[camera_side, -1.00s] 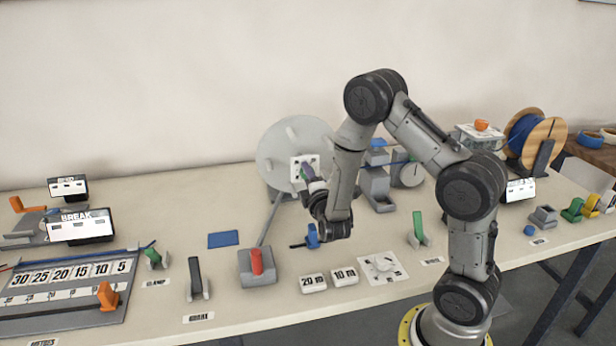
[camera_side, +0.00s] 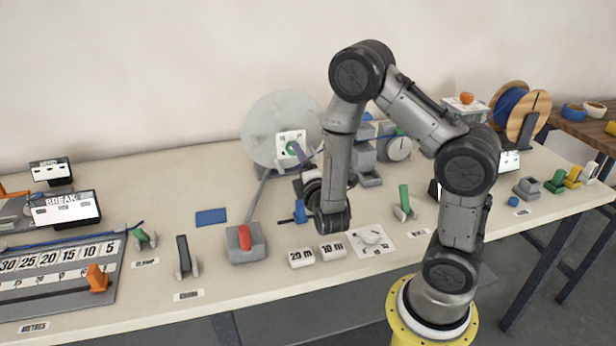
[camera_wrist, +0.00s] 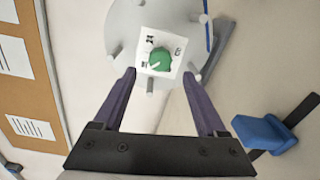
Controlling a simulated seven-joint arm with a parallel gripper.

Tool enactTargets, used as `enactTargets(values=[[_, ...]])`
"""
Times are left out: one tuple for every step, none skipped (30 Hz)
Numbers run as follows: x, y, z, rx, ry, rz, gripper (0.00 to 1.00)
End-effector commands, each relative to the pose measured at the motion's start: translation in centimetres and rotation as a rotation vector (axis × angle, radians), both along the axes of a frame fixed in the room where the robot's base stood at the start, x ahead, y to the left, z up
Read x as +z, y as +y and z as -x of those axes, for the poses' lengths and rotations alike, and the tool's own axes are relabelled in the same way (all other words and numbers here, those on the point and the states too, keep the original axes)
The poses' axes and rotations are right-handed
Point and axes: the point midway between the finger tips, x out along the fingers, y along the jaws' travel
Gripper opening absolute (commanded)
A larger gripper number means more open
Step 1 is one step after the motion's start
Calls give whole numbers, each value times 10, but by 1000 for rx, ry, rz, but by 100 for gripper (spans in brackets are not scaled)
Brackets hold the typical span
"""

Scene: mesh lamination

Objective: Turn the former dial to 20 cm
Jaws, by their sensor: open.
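The former is a grey disc (camera_side: 262,118) with pegs, standing at the back of the table. Its white dial plate carries a round green dial (camera_side: 292,148). In the wrist view the green dial (camera_wrist: 160,60) shows between and beyond the fingertips, with a pale pointer mark and partly readable labels around it. My gripper (camera_wrist: 160,80) is open, its two purple fingers apart with nothing between them. In the side view my wrist and arm hide most of the gripper, and I cannot tell there how near the fingertips are to the dial.
A blue clamp-like part (camera_wrist: 264,134) lies right of my gripper in the wrist view. A blue sheet (camera_side: 211,217) lies on open table to the left.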

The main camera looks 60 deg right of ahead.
Motion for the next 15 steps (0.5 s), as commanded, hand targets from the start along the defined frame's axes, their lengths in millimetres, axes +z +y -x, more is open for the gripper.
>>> enactTargets(values=[[0,10,7,8,3,0,74],[0,14,11,7,1,0,74],[1,20,17,7,1,0,74],[1,24,21,7,1,0,74],[1,27,24,7,3,0,74],[1,32,29,7,2,-1,74],[1,35,32,7,1,0,74],[2,38,36,6,1,1,74],[2,41,39,5,0,0,74],[2,43,41,6,0,0,74],[2,45,43,5,1,0,74],[2,48,46,5,1,0,74],[2,49,48,4,1,0,74],[2,51,49,3,1,0,74],[2,52,51,3,0,0,74]])
